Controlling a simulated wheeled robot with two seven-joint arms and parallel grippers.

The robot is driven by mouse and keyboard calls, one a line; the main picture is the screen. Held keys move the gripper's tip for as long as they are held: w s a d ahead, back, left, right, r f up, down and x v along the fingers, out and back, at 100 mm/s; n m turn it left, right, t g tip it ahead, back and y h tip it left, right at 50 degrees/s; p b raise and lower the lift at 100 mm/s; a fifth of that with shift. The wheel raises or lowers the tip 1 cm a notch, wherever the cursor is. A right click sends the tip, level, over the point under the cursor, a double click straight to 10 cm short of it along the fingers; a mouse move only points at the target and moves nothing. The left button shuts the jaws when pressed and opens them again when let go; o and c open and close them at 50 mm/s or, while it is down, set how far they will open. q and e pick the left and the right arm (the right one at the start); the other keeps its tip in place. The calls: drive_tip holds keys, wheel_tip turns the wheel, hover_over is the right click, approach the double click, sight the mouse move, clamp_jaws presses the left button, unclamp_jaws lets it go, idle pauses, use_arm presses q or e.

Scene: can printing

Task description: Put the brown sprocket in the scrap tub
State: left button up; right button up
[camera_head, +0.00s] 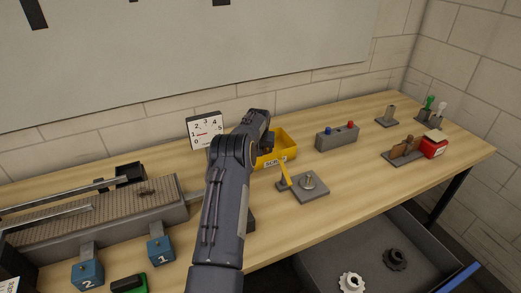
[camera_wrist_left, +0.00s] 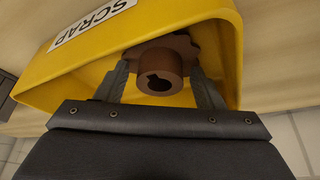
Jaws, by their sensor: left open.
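The yellow scrap tub (camera_head: 288,149), labelled SCRAP, stands on the workbench in the head view. My left gripper (camera_head: 264,143) is over its left part. The tub's yellow wall (camera_wrist_left: 60,66) surrounds the fingers in the left wrist view. The brown sprocket (camera_wrist_left: 160,68), with a round hub and keyed bore, shows between the two fingertips of my left gripper (camera_wrist_left: 165,88), within the tub's outline. The jaws are open; I cannot tell whether a finger touches the sprocket. My forearm and gripper hide the sprocket in the head view. My right gripper is not in view.
A grey plate with a yellow lever (camera_head: 308,187) lies in front of the tub. A grey button box (camera_head: 337,136) stands to its right, a numbered dial (camera_head: 206,130) to its left. A conveyor (camera_head: 90,222) fills the left. A grey bin (camera_head: 345,247) holds gears below the bench edge.

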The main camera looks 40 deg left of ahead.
use_arm(q)
drive_tip(key=shift+r, duration=0.3)
drive_tip(key=shift+s+d+r, duration=0.1)
drive_tip(key=shift+r, duration=0.25)
drive_tip(key=s+d+r+m+t+h+b, duration=0.1)
drive_tip(key=s+d+r, duration=0.4)
drive_tip(key=d+r, duration=0.3)
drive_tip(key=s+d+r+h+b, duration=0.15)
drive_tip(key=s+d+r, duration=0.4)
drive_tip(key=r, duration=0.55)
drive_tip(key=s+d+r+m+t+h, duration=0.1)
drive_tip(key=s+d+r+m+h, duration=0.15)
drive_tip(key=s+d, duration=1.6)
drive_tip(key=s+d+f+m+h, duration=0.1)
drive_tip(key=s+d+f+m, duration=0.1)
drive_tip(key=s+d+f, duration=0.5)
drive_tip(key=shift+s+d, duration=0.8)
drive_tip(key=shift+s, duration=0.45)
